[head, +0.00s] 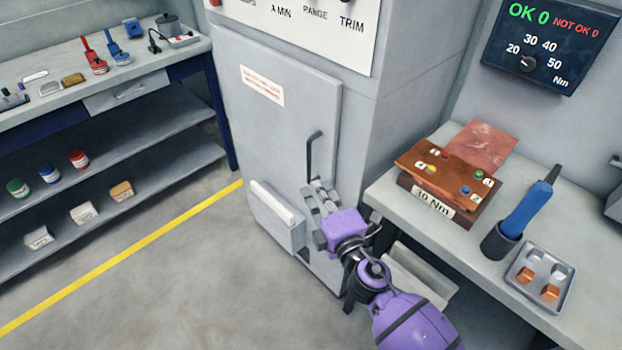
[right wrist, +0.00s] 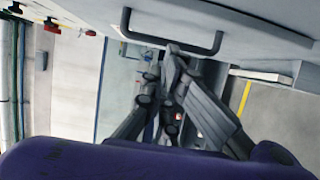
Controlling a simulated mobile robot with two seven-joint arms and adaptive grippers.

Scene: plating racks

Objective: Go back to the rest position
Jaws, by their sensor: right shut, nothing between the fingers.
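My right gripper (head: 320,192) is in front of the grey cabinet door (head: 285,130), just below its dark bar handle (head: 313,155). Its fingers are together and hold nothing. In the right wrist view, the shut fingers (right wrist: 172,55) point toward the handle (right wrist: 170,38). I cannot tell whether the fingertips touch the handle. The door looks closed or nearly so in the head view. My left gripper does not show in either view.
A grey workbench (head: 400,212) on the right carries a wooden block with coloured buttons (head: 447,172), a blue tool (head: 528,210) in a holder and a metal tray (head: 560,300). A shelved bench (head: 110,100) stands at left. The floor between is clear.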

